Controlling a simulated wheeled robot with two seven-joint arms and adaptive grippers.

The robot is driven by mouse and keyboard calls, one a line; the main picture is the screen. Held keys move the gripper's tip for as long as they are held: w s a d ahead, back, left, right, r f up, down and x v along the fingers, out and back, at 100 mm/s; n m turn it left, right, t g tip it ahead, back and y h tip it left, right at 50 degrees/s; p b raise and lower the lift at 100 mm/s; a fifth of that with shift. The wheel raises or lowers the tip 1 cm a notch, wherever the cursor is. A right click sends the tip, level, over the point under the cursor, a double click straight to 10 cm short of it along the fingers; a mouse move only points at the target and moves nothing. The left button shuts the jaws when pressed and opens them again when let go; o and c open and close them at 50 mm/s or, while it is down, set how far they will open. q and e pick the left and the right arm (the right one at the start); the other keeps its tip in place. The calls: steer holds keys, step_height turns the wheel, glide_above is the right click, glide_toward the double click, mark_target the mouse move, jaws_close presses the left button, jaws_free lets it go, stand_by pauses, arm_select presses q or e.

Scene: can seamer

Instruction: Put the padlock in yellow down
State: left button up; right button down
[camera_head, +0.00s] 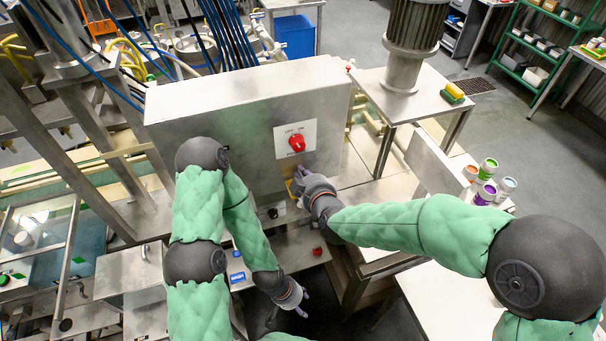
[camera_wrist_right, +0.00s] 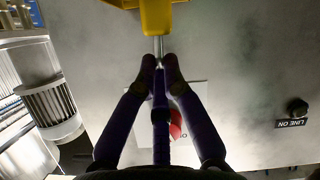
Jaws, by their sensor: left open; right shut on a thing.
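The yellow padlock (camera_wrist_right: 157,18) shows at the top of the right wrist view, with a thin silver shackle. My right gripper (camera_wrist_right: 160,62) is shut on the shackle, close to the grey cabinet face. In the head view, a small yellow patch (camera_head: 290,188) shows beside my right gripper (camera_head: 301,174), below the red rotary switch (camera_head: 297,142). A yellow bracket-like part (camera_wrist_right: 118,3) is at the wrist view's top edge, partly cut off; whether the padlock touches it I cannot tell. My left gripper (camera_head: 303,298) is open and empty, low in front of the cabinet.
The grey cabinet (camera_head: 220,105) stands close behind both grippers. A low metal shelf below it bears a blue item (camera_head: 237,277) and a red button (camera_head: 317,251). Several coloured cans (camera_head: 486,180) stand at the right. A yellow-green sponge (camera_head: 452,94) lies on a steel table.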

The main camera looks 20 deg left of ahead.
steer(key=shift+s, duration=0.1)
steer(key=c, duration=1.7)
jaws_free()
steer(key=shift+f, duration=0.1)
steer(key=shift+c, duration=0.2)
steer(key=o, duration=0.4)
